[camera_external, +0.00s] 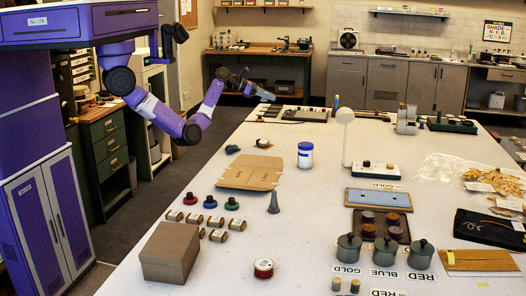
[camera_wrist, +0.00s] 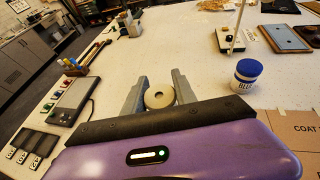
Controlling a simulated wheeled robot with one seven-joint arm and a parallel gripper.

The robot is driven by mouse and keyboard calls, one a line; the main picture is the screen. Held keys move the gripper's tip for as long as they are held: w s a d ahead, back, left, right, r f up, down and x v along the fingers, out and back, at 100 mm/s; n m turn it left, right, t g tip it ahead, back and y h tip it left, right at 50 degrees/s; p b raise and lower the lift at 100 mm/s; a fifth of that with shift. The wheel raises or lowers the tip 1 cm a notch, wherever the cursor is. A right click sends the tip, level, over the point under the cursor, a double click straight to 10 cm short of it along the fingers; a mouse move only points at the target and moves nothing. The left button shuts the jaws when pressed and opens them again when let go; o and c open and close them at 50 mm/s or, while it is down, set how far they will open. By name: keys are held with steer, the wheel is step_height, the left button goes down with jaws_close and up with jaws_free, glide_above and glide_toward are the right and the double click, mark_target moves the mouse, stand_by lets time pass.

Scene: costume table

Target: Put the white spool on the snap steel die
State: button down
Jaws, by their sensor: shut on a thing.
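My gripper (camera_wrist: 159,95) is shut on the white spool (camera_wrist: 159,96), a pale ring-shaped piece with a hole, held between the two grey fingers in the wrist view. In the external view my gripper (camera_external: 249,88) is over the table's left far side, too small there to make out the spool. A grey flared steel piece (camera_external: 273,203), narrow on top and wide below, stands in the middle foreground of the table. It looks like the snap steel die, though I cannot read any mark. It is well nearer the external camera than my gripper and outside the wrist view.
A cardboard sheet (camera_external: 250,173) and a blue-lidded white jar (camera_external: 305,155) lie between my gripper and the grey piece. White table shows bare around the grey piece.

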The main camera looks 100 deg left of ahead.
steer(key=f, duration=2)
steer(key=shift+w+d+f+p, duration=0.1)
steer(key=shift+d+f+p, duration=0.1)
steer(key=shift+d+p, duration=0.15)
steer(key=c, duration=1)
jaws_free()
steer(key=v, duration=1.2)
steer(key=shift+a+r+b, duration=0.1)
steer(key=shift+a+b, duration=0.05)
steer(key=shift+b, duration=0.2)
steer(key=shift+m, duration=0.3)
